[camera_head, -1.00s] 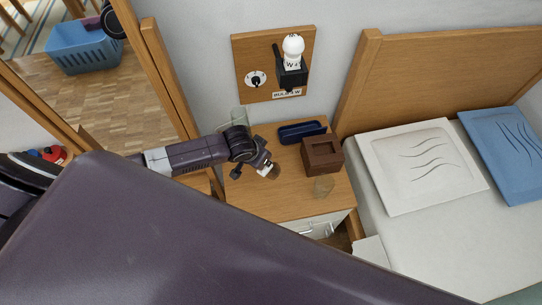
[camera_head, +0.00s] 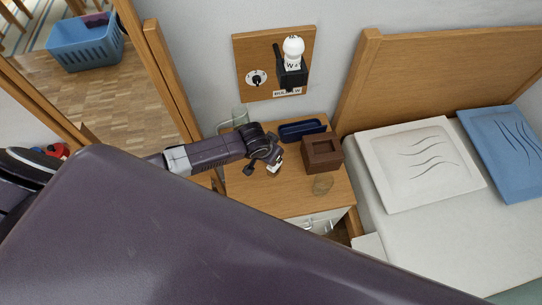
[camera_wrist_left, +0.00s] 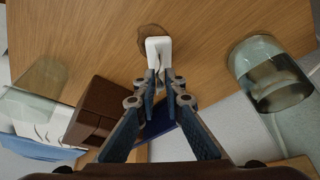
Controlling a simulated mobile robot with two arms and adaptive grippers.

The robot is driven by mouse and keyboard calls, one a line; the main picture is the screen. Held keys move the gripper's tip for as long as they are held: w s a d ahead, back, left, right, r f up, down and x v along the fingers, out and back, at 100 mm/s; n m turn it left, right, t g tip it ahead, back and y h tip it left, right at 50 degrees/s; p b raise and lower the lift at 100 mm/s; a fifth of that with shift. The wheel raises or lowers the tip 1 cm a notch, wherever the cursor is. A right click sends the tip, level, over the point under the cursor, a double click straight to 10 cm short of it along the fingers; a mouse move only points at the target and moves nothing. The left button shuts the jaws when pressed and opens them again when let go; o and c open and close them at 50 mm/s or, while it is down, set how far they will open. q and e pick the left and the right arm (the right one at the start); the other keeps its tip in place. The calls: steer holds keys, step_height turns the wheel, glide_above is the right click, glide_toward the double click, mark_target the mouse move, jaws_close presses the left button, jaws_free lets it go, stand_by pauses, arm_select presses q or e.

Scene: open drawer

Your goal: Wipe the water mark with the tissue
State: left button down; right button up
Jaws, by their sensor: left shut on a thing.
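The white tissue (camera_wrist_left: 158,47) is pinched between the fingertips of my left gripper (camera_wrist_left: 165,82) in the left wrist view. The brown water mark (camera_wrist_left: 149,33) is on the wooden nightstand top, with the tissue overlapping it; the part under the tissue is hidden. In the head view my left gripper (camera_head: 271,160) reaches in over the nightstand (camera_head: 262,199), and the tissue (camera_head: 273,170) shows as a small white patch below it. I cannot make out the mark clearly there. My right gripper is not in view.
A glass (camera_head: 239,118) holding liquid stands behind my left wrist. A second glass (camera_head: 322,184) stands at the front right. A brown box (camera_head: 322,154) and a dark blue tray (camera_head: 302,130) lie to the right. The bed (camera_head: 445,240) is beyond.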

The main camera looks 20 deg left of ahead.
arm_select(q)
steer(key=shift+w+d, duration=0.55)
steer(key=shift+d, duration=0.25)
steer(key=shift+w+d, duration=0.5)
steer(key=shift+d, duration=0.25)
steer(key=shift+s+d+f+p, duration=0.1)
steer(key=shift+s+d+p, duration=0.2)
steer(key=shift+s+p, duration=0.35)
steer(key=shift+s+a+p, duration=0.7)
steer(key=shift+a+p, duration=0.05)
steer(key=shift+a, duration=0.2)
steer(key=shift+s+a+p, duration=0.5)
steer(key=shift+a, duration=0.25)
steer(key=shift+s+a+p, duration=0.45)
steer(key=shift+a+p, duration=0.05)
steer(key=shift+a, duration=0.25)
steer(key=shift+s+a+p, duration=0.5)
steer(key=shift+a, duration=0.25)
steer(key=shift+w+d, duration=0.6)
steer(key=shift+d, duration=0.25)
steer(key=shift+w+d, duration=0.6)
steer(key=shift+d, duration=0.25)
steer(key=shift+w+d+b, duration=0.2)
steer(key=shift+w+d, duration=0.3)
steer(key=shift+d, duration=0.3)
steer(key=shift+w+d+b, duration=0.15)
steer(key=shift+w+d, duration=0.3)
steer(key=shift+d, duration=0.3)
